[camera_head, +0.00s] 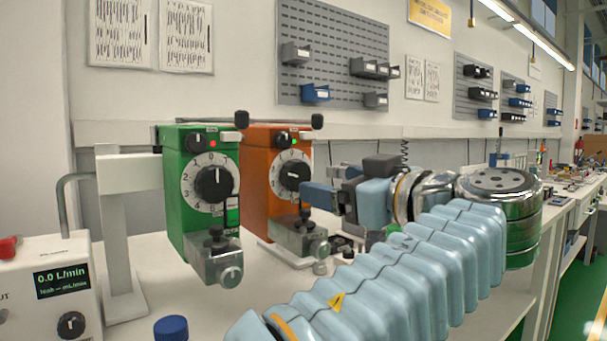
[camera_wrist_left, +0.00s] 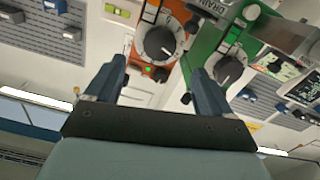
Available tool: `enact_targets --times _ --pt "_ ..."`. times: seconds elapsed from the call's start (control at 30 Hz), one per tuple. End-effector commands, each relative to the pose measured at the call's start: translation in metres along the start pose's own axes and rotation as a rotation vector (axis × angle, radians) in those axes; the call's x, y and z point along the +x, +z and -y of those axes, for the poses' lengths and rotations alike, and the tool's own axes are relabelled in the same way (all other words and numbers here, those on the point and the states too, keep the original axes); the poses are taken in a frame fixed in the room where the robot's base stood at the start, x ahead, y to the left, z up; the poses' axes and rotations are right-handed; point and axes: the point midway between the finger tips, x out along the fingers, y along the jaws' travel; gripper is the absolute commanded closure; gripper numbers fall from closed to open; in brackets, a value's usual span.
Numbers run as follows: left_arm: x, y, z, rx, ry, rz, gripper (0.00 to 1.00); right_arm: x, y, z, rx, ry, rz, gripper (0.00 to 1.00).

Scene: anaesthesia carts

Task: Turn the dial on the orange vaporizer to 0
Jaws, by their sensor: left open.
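The dial also shows in the left wrist view (camera_wrist_left: 159,43), upside down, ahead of and between the fingers. My left gripper (camera_head: 316,193) is open and empty, just right of the orange dial and apart from it. Both fingers show in the left wrist view (camera_wrist_left: 158,75). My right gripper is not in view.
The green vaporizer's dial (camera_head: 214,184) is close beside the orange one. Metal filler blocks (camera_head: 300,238) jut out below the dials. A flow meter box (camera_head: 50,285) and a blue cap (camera_head: 171,328) are at the front left.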

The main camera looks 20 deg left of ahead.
Motion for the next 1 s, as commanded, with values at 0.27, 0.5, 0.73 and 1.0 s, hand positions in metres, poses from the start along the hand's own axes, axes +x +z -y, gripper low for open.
enact_targets --times 0.27,0.5,0.73,1.0 --pt "0.060 -0.002 0.000 0.002 -0.002 0.000 0.18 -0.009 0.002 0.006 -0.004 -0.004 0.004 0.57" --pt "0.081 -0.001 0.000 0.001 0.001 -0.001 0.18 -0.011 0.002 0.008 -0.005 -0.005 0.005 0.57" --pt "0.083 0.000 0.000 0.001 0.001 -0.001 0.18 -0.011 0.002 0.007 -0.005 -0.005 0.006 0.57" --pt "0.082 0.000 0.000 0.001 0.001 -0.001 0.51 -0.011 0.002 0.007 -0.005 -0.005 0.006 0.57"
